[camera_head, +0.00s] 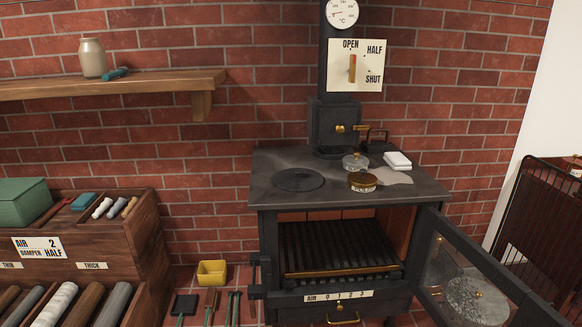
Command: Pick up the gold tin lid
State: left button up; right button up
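A short round gold tin (362,187) stands on the dark stove top (270,165), right of its middle. Its gold lid (362,179) appears to lie on top of it, with a small knob at the centre. A pale label shows at the tin's front; its writing is too small to read. A silver-grey round tin or lid (356,161) with a knob sits just behind it. Neither of my grippers is in view.
A folded white cloth (397,159) and a beige sheet (395,176) lie right of the tin. The stove flue (333,125) rises behind. The stove's glass door (470,280) hangs open at front right. A wooden rack (150,230) stands left, under a wall shelf (120,84).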

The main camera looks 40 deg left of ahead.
aim_at(362, 179)
jog(key=i+l+u, duration=0.3)
jog(key=u, duration=0.15)
jog(key=i+l+u, duration=0.25)
jog(key=l+u, duration=0.2)
jog(key=i+l+u, duration=0.2)
jog(key=l+u, duration=0.25)
